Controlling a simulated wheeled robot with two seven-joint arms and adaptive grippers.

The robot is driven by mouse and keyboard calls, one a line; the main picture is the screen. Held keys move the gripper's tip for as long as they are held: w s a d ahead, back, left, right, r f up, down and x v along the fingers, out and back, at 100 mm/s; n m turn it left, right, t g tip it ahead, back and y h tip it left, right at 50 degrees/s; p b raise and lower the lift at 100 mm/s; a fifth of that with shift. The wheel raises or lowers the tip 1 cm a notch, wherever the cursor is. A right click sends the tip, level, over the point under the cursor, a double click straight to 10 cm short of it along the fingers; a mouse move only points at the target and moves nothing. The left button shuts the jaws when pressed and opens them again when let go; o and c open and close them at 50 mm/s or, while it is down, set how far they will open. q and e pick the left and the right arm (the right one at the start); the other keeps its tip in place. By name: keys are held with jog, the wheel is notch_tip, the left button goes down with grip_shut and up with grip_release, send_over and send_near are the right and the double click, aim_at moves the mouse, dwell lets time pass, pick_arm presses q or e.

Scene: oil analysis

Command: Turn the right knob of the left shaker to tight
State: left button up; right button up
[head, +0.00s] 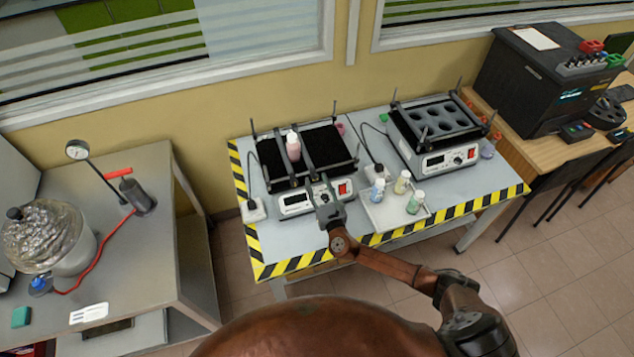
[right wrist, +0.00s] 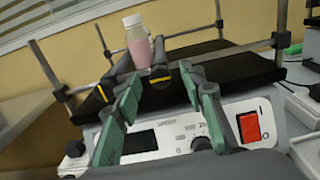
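The left shaker (head: 268,152) stands on the table, with a black platform, corner posts and a white front panel (right wrist: 168,132). In the right wrist view, two dark knobs with yellow marks sit at the platform's front: a left knob (right wrist: 104,90) and a right knob (right wrist: 160,74). My right gripper (head: 328,200) is at the shaker's front. In the wrist view its green-padded fingers (right wrist: 160,84) are apart, with the right knob showing between their tips; contact is not clear. A bottle of pink liquid (head: 293,146) stands upright on the platform. My left gripper is not in view.
A second shaker (head: 432,130) stands to the right. Several small bottles (head: 402,182) are on a white tray (head: 392,216) near the front. A red switch (right wrist: 249,127) is on the left shaker's panel. The table (head: 470,188) has a striped edge.

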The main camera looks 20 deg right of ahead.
jog(key=shift+w, duration=0.3)
jog(key=shift+c, duration=0.6)
grip_shut()
